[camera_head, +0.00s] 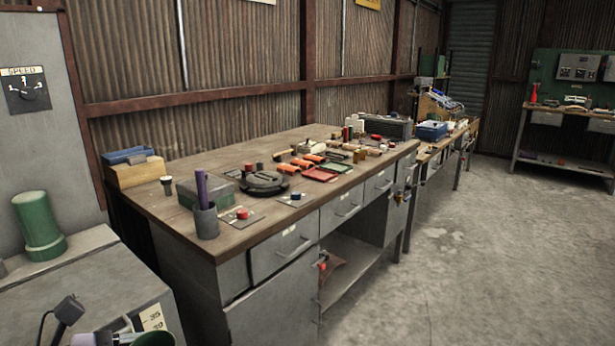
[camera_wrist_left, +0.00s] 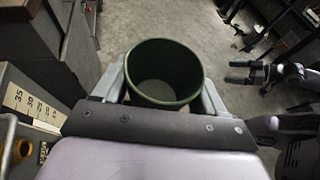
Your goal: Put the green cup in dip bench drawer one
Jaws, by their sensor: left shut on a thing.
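The green cup (camera_wrist_left: 164,72) is between the fingers of my left gripper (camera_wrist_left: 164,90) in the left wrist view. Its open mouth faces the camera and it looks empty. In the head view only part of a green rim (camera_head: 130,338), likely this cup, shows at the bottom left edge. My right gripper (camera_wrist_left: 238,72) is open and empty in the left wrist view.
The bench top (camera_head: 160,205) carries a pen holder (camera_head: 206,221), a round black lid (camera_head: 264,183), red and green trays and several tools. A grey machine (camera_head: 85,275) with a green cylinder (camera_head: 40,228) stands at left. The floor (camera_head: 480,270) at right is clear.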

